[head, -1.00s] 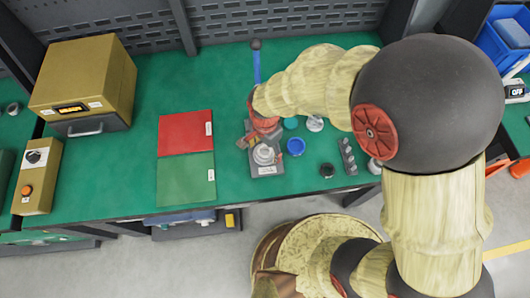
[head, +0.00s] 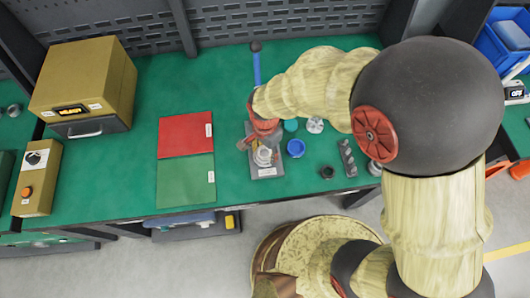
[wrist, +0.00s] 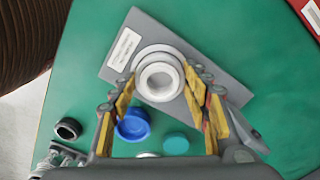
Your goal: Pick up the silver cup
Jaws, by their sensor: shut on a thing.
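The silver cup (wrist: 160,80) is a pale, round, hollow piece seen from above in the wrist view. It is over a grey plate with a white label (wrist: 150,32). My gripper (wrist: 160,93) has its yellow-padded fingers on both sides of the cup and is shut on it. In the head view the cup (head: 262,157) shows just below my gripper (head: 261,143), over the front part of the grey plate (head: 267,175). I cannot tell whether the cup touches the plate.
A blue cup (head: 296,148), a teal round piece (head: 291,126) and a black ring (head: 327,172) lie to the right. A grey holed block (head: 347,157) is farther right. A blue-handled upright tool (head: 256,68) stands behind. Red (head: 186,134) and green (head: 186,180) mats lie left.

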